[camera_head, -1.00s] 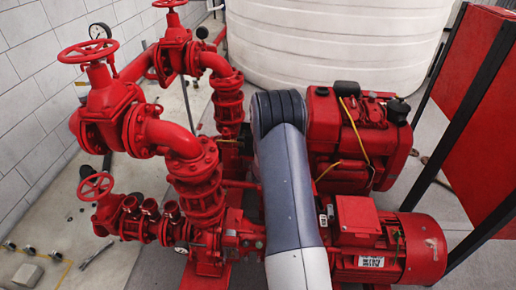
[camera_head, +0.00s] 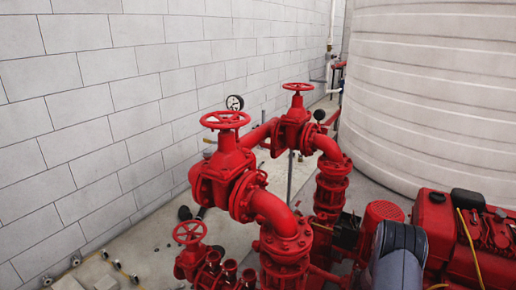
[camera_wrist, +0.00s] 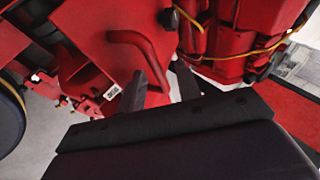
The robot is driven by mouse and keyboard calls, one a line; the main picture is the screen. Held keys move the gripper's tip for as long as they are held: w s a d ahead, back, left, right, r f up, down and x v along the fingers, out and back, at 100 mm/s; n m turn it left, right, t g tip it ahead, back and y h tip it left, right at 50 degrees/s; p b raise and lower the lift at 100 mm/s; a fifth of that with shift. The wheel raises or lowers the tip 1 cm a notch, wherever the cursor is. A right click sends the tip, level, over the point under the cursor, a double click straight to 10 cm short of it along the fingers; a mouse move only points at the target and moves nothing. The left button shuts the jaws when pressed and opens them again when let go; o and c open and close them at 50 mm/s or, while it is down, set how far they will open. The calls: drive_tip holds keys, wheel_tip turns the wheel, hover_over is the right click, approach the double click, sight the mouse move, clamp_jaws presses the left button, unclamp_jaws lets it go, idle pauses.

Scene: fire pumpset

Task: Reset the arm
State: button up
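My arm (camera_head: 398,258) shows in the head view only as a grey, rounded link at the lower right, in front of the red engine. My gripper is outside the head view. In the wrist view, my gripper's dark fingers (camera_wrist: 166,80) stand a little apart, with red surface showing in the gap between them. They hold nothing that I can see. Red machinery (camera_wrist: 115,45) lies beyond the fingertips. I cannot tell how far off it is.
Red pipes and valves with handwheels (camera_head: 226,120) fill the middle of the head view. The red engine (camera_head: 470,235) is at the lower right, beside my arm. A large white tank (camera_head: 435,100) stands behind. A grey block wall (camera_head: 110,100) closes the left side.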

idle(0.3)
drive_tip(key=b+v, duration=0.2)
drive_tip(key=v, duration=0.9)
drive_tip(key=p+x, duration=0.2)
drive_tip(key=x, duration=0.8)
drive_tip(key=shift+d+f, duration=0.2)
drive_tip(key=shift+d, duration=0.05)
drive_tip(key=shift+a+f+b, duration=0.1)
drive_tip(key=shift+f+b, duration=0.3)
drive_tip(key=shift+s+a+t+b, duration=0.35)
drive_tip(key=shift+s+b, duration=0.25)
drive_tip(key=shift+b, duration=0.2)
drive_tip(key=shift+s, duration=0.1)
drive_tip(key=shift+r, duration=0.15)
